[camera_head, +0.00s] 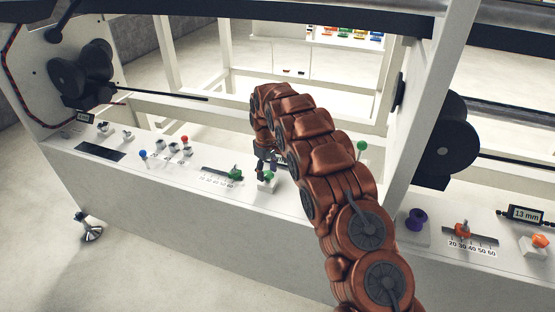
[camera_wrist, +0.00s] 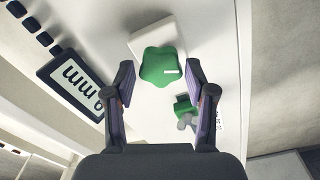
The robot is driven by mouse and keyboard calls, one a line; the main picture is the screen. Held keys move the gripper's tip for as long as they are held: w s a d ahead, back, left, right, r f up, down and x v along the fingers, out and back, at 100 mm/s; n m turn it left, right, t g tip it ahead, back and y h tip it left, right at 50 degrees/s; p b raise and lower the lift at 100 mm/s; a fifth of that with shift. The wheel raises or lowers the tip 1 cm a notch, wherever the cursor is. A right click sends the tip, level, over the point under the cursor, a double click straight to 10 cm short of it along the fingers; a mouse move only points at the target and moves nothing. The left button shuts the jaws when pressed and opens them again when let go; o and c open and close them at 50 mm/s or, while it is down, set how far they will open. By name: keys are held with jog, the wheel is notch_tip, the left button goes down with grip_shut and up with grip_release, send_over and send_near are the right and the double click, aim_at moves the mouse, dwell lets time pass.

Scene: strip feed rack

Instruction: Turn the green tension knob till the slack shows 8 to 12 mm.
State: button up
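The green tension knob (camera_wrist: 160,68) is lobed, with a white mark, on a white square base (camera_wrist: 165,32). In the head view the green knob (camera_head: 267,176) shows just below my gripper (camera_head: 266,160). In the wrist view my gripper (camera_wrist: 159,78) is open, its two dark fingers on either side of the knob with gaps between. A dark-framed display (camera_wrist: 78,82) lies left of the knob, turned in the picture. It shows "mm"; its digits are partly hidden by the left finger, so I cannot read the value surely. My arm hides most of this display in the head view.
A green slider (camera_head: 235,173) on a scale sits left of the knob. A green ball-topped lever (camera_head: 362,146) stands right of my arm. Farther right are a purple knob (camera_head: 416,218), an orange slider (camera_head: 462,229), an orange knob (camera_head: 540,240) and a display (camera_head: 525,215) reading 13 mm.

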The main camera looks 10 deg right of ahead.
jog(key=shift+r+p, duration=0.4)
jog(key=shift+r, duration=2.55)
jog(key=o, duration=0.3)
jog(key=shift+r, duration=0.15)
jog(key=shift+r+p, duration=0.7)
jog(key=shift+r, duration=2.15)
jog(key=shift+s, duration=0.1)
